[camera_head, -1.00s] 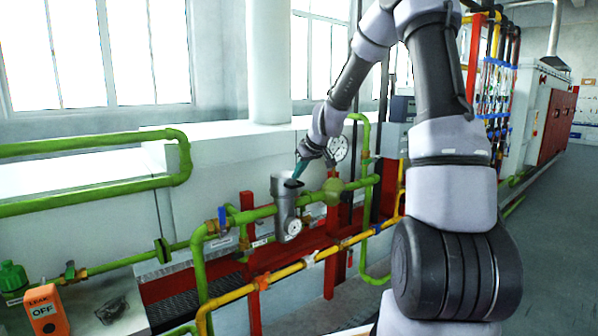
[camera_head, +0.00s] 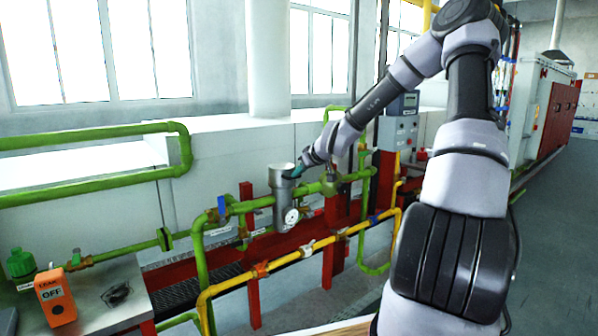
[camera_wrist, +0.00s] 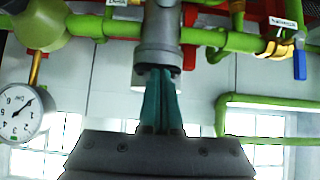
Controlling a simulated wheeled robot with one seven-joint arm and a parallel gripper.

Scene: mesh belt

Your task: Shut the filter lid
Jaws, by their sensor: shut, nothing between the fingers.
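The filter (camera_head: 286,207) is a grey metal cylinder with a round dial on its lower front, set in the green pipe run. Its rim faces up; whether the pale top inside the rim is the lid, and how far it is shut, I cannot tell. My gripper (camera_head: 291,173) is at the right edge of that rim, its teal fingers together and empty. In the wrist view, which is upside down, the gripper (camera_wrist: 159,80) points at the dark-edged rim of the filter (camera_wrist: 159,30). Whether the fingertips touch it is unclear.
Green pipes (camera_head: 100,187) run left of the filter, and a yellow pipe (camera_head: 300,252) passes in front and below. A blue valve handle (camera_head: 222,205) is left of the filter. An orange leak box (camera_head: 55,297) stands on the bench at lower left.

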